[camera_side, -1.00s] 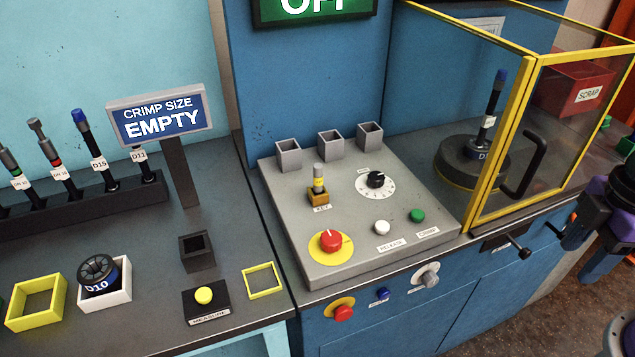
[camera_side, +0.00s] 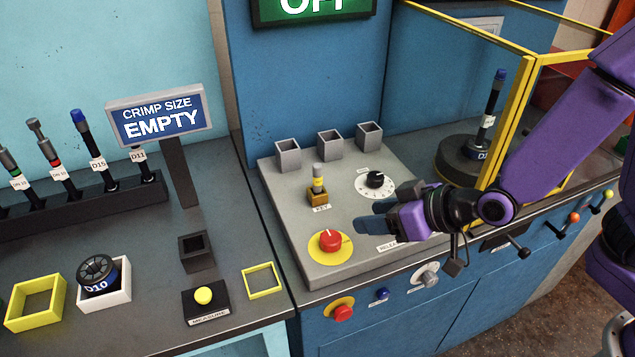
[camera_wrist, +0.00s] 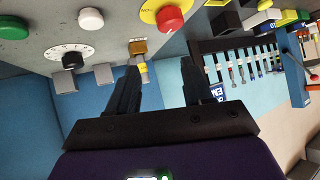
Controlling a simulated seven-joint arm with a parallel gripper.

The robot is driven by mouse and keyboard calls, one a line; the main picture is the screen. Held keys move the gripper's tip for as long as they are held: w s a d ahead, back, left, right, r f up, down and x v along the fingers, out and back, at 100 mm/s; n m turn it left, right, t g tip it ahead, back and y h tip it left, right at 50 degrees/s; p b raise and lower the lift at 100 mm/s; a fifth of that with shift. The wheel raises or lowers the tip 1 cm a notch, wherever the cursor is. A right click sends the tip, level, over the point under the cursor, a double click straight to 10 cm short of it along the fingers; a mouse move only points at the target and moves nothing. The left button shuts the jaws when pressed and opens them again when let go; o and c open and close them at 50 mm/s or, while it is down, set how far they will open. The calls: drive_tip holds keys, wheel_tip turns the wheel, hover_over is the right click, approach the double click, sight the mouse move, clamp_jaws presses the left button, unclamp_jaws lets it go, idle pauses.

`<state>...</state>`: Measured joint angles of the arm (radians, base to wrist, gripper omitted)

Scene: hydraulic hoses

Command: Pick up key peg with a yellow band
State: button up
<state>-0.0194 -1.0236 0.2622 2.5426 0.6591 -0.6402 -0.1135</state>
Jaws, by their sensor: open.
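The key peg (camera_side: 318,182) is short and grey with a yellow band, and stands upright in a brass-coloured block marked KEY on the grey control panel. It also shows in the wrist view (camera_wrist: 143,68), beside the left finger, with its lower end in the brass block (camera_wrist: 138,47). My gripper (camera_side: 381,212) is over the right part of the panel, to the right of the peg and apart from it in the side view. Its two fingers (camera_wrist: 160,70) are spread with nothing between them. The gripper hides the white and green buttons in the side view.
A red knob (camera_side: 331,240) on a yellow disc and a black dial (camera_side: 376,180) are near the peg. Three grey square sockets (camera_side: 329,145) stand behind it. A yellow-framed guard (camera_side: 520,110) is at the right. A sign (camera_side: 160,115) reading EMPTY stands left.

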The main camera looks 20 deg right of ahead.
sight(320, 179)
drive_tip(key=w+f+t, duration=0.1)
drive_tip(key=w, duration=0.4)
drive_tip(key=w+a+f+m+t+h, duration=0.1)
drive_tip(key=w, duration=0.4)
drive_tip(key=w+a+f+t+h, duration=0.1)
drive_tip(key=w+t, duration=0.1)
drive_tip(key=w, duration=0.3)
drive_tip(key=shift+f+m, duration=0.25)
drive_tip(key=shift+m, duration=0.15)
drive_tip(key=shift+a+x, duration=0.2)
drive_tip(key=shift+x, duration=1.1)
drive_tip(key=shift+a+x, duration=0.2)
drive_tip(key=shift+x, duration=1.15)
drive_tip(key=shift+s, duration=0.1)
clamp_jaws()
